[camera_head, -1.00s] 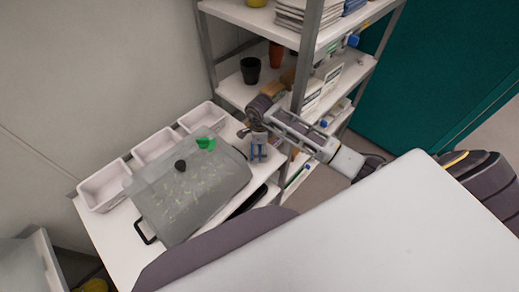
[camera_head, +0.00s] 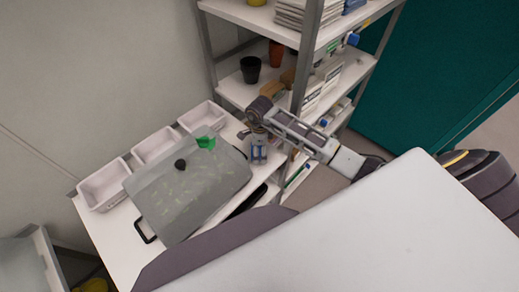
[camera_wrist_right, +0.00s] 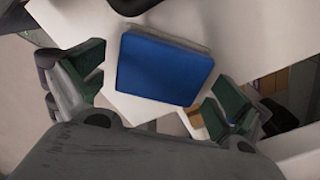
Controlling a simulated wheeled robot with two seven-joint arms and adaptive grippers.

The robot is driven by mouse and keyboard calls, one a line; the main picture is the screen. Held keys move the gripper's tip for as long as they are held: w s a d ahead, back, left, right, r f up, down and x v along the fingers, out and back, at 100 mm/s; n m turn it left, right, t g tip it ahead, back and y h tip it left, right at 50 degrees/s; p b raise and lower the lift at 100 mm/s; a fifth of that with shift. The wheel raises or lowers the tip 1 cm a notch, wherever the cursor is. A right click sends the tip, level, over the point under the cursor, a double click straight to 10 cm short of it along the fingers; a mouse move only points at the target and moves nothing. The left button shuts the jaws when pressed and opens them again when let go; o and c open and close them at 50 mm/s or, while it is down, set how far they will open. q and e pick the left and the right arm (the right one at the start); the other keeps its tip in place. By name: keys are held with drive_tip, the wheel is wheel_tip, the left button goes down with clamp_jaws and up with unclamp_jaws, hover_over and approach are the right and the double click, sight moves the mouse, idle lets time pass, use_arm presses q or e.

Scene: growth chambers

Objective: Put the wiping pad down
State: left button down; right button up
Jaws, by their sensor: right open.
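The wiping pad (camera_wrist_right: 165,69) is a blue, rounded square with a pale edge in the right wrist view. It lies over the white tabletop, between the spread fingers of my right gripper (camera_wrist_right: 160,90), with a gap on each side. In the head view my right gripper (camera_head: 259,158) points down at the right end of the white table (camera_head: 112,232), and a bit of blue shows between its fingers. My right gripper is open. Whether the pad lies flat on the top is hard to tell. My left gripper is not in view.
A lidded tray (camera_head: 190,195) with a black knob and a green piece on its lid stands left of my right gripper. White bins (camera_head: 105,186) line the wall behind it. A shelf rack (camera_head: 300,75) with pots and boxes stands close behind my right arm.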

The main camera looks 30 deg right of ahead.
sight(260, 149)
drive_tip(key=shift+r, duration=0.15)
drive_tip(key=shift+r+p, duration=2.5)
drive_tip(key=shift+r, duration=1.1)
drive_tip(key=shift+r+p, duration=1.35)
drive_tip(key=shift+r, duration=1.05)
